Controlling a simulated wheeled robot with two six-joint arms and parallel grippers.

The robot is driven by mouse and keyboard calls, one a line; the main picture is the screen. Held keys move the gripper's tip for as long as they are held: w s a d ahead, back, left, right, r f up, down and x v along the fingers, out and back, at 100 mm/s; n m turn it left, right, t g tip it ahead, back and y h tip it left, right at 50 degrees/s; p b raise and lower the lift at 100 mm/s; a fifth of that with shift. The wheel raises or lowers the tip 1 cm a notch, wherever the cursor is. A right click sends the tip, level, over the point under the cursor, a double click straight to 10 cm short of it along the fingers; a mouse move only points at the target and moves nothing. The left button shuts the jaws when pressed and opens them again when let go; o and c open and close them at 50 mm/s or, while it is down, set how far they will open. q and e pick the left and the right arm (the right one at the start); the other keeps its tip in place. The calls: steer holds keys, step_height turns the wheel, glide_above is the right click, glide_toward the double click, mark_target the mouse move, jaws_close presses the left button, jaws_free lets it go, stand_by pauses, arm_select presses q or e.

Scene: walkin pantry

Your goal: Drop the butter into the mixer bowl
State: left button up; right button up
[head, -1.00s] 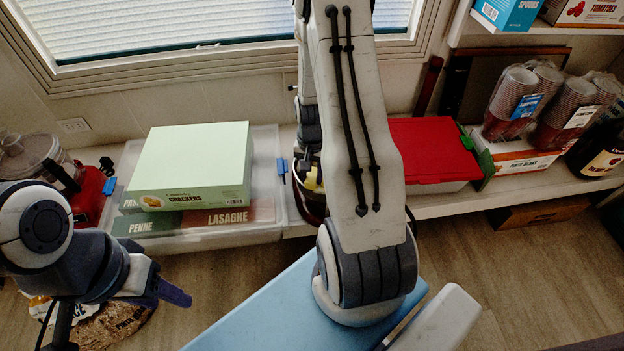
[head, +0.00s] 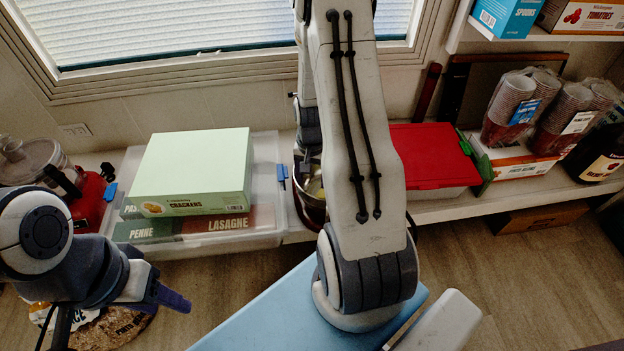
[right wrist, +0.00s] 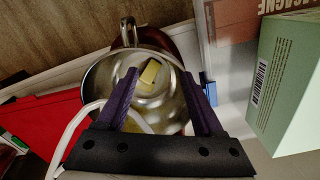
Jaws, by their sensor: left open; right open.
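The yellow butter (right wrist: 150,73) lies inside the silver mixer bowl (right wrist: 105,75) in the right wrist view, apart from both fingers. My right gripper (right wrist: 160,76) is open and empty over the bowl, its purple fingers spread to either side. In the head view the bowl (head: 313,205) shows partly beside my right arm, with a bit of pale yellow butter (head: 315,187) within it. My arm hides the right gripper and the rest of the bowl there. My left gripper (head: 174,298) is at the lower left, away from the bowl, holding nothing.
A green crackers box (head: 195,165) sits on a clear bin (head: 268,160) left of the bowl. A red-lidded box (head: 432,155) stands to its right. A red appliance (head: 88,200) is at the far left. Packs of cups (head: 510,105) and a dark bottle (head: 598,155) stand at the right.

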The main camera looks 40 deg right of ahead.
step_height(320, 180, up, 11)
steer(key=p, duration=0.4)
steer(key=s+a+r+n, duration=0.1)
steer(key=a+r+n, duration=0.3)
steer(key=a, duration=0.5)
steer(key=a+r+n, duration=0.4)
steer(key=a, duration=0.5)
steer(key=s+a+r+n, duration=0.3)
steer(key=s+a+n, duration=0.2)
steer(key=s+a, duration=0.1)
steer(key=s+a+r+n+y, duration=0.1)
steer(key=s+a+r+n, duration=0.2)
steer(key=s, duration=0.6)
steer(key=a+n, duration=0.2)
steer(key=a, duration=0.1)
steer(key=shift+s+a, duration=0.15)
steer(key=shift+r, duration=0.1)
